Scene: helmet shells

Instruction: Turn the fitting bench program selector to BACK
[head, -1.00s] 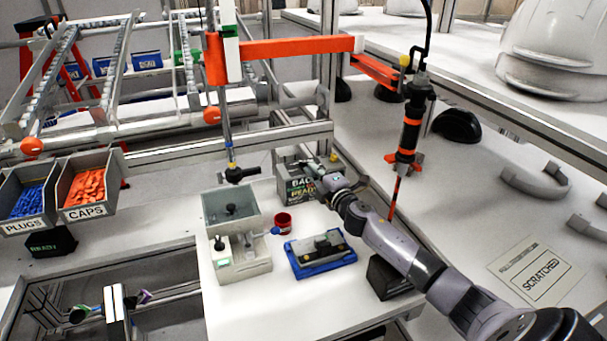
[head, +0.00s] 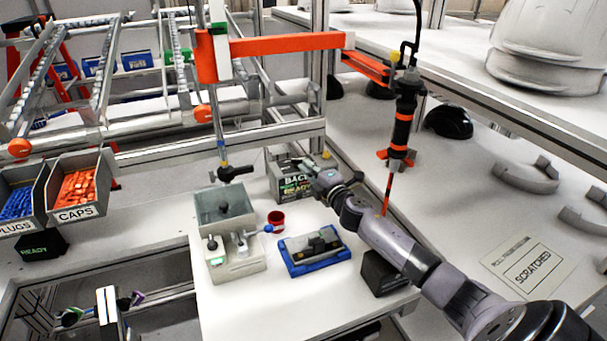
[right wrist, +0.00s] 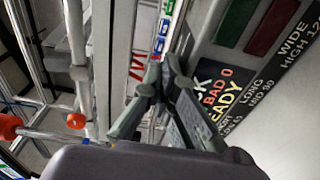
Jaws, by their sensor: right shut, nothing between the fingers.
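The fitting bench control box (head: 289,186) stands at the back of the white bench, its dark display showing BACK and a green READY in the head view. The display (right wrist: 222,92) is partly covered in the right wrist view; the end of a word, "CK", "BAD 0" and "EADY" are readable. My right gripper (head: 296,163) is over the top of the box, reaching in from the right. Its fingers (right wrist: 161,76) are closed together with nothing between them, close to the box top. I cannot make out the selector knob or whether the fingers touch it. My left gripper is out of view.
A grey fixture (head: 236,260) with a blue-knobbed lever, a red cup (head: 276,222) and a blue tray (head: 320,262) stand in front of the box. A hanging orange-black screwdriver (head: 401,130) is close behind my right arm. Bins of plugs and caps (head: 80,213) are left.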

